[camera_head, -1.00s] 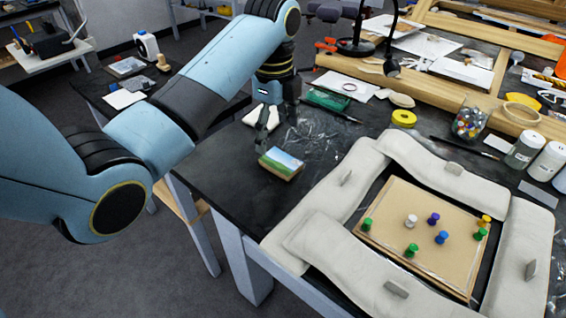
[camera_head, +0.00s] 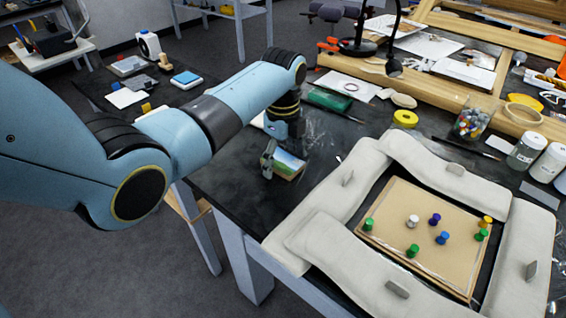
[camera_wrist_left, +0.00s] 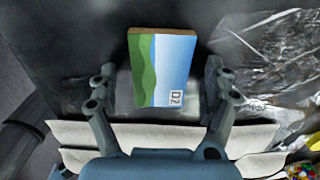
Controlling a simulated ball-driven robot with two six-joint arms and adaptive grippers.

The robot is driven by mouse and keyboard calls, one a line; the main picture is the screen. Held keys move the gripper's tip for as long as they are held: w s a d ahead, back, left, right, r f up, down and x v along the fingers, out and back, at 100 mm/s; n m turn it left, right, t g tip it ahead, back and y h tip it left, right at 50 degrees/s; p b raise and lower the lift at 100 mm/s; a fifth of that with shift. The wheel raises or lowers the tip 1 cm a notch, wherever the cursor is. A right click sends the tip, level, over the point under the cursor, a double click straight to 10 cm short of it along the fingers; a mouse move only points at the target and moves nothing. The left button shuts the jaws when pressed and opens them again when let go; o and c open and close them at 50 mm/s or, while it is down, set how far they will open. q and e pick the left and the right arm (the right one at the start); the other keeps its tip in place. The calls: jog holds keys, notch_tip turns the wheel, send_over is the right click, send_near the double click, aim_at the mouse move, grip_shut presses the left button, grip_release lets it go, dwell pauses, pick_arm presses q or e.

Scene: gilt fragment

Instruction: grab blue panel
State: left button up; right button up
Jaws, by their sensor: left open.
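The blue panel (camera_head: 288,164) is a small painted block with blue sky, green land and a wooden edge. It lies on the black table, left of the pale cushions. In the left wrist view the panel (camera_wrist_left: 165,70) shows its painted face and a "D2" label, between the two fingers. My left gripper (camera_head: 283,157) is open at the panel, and one finger hides part of its left side in the head view. In the left wrist view the fingers (camera_wrist_left: 160,82) stand apart with a gap on each side of the panel. My right gripper is out of view.
Several pale cushions (camera_head: 325,205) frame a tan board (camera_head: 435,225) with coloured pins, right of the panel. Crumpled clear film (camera_wrist_left: 265,85) lies close by. A green item (camera_head: 329,98) and a yellow roll (camera_head: 405,118) lie behind. The table's front left edge is near.

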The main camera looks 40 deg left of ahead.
pick_arm(q)
jog(key=c, duration=1.3)
jog(key=shift+o, duration=0.2)
